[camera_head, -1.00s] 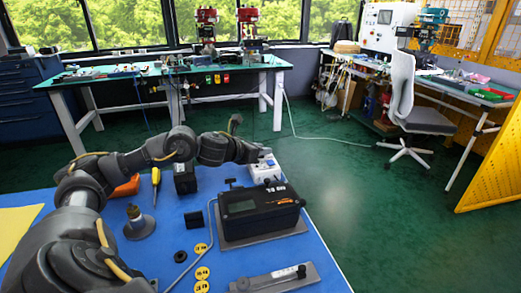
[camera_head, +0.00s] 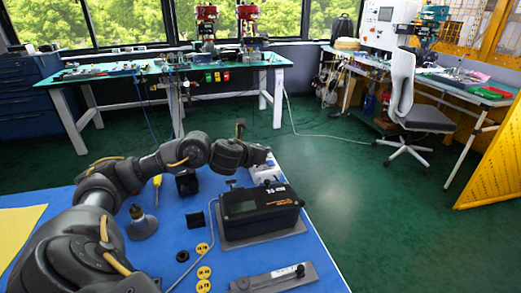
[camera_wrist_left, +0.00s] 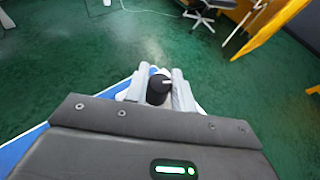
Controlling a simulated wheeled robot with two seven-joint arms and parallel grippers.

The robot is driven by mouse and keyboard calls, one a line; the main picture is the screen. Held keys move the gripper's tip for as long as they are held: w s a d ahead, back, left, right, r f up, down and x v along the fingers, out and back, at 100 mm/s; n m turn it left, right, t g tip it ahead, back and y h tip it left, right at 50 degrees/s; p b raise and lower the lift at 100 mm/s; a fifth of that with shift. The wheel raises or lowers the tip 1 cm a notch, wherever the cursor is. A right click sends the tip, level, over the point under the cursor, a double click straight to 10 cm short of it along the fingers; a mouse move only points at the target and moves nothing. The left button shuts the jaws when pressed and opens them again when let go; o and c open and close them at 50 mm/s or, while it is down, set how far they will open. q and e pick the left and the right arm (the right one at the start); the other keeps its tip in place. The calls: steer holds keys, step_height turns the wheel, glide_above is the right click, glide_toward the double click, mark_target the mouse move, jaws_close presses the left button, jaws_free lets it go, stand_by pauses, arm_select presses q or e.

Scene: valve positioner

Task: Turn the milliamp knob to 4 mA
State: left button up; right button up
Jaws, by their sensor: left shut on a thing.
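The milliamp knob (camera_wrist_left: 157,90) is black and round with a white pointer line, seen in the left wrist view. My left gripper (camera_wrist_left: 160,88) is shut on it, with one grey finger on each side. The knob belongs to a small white box (camera_head: 264,174), which stands near the back right of the blue table in the head view. There, my left gripper (camera_head: 267,158) reaches over the box from the left, and hides the knob and part of the box. No scale marks are readable. My right gripper is in neither view.
A black positioner (camera_head: 262,207) stands on a grey plate just in front of the white box. The blue table's right edge is close to the box.

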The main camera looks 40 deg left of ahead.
arm_select(q)
steer(key=o, duration=0.7)
steer(key=shift+s+r, duration=0.2)
steer(key=shift+s, duration=0.1)
steer(key=p+v, duration=0.3)
steer(key=v, duration=0.7)
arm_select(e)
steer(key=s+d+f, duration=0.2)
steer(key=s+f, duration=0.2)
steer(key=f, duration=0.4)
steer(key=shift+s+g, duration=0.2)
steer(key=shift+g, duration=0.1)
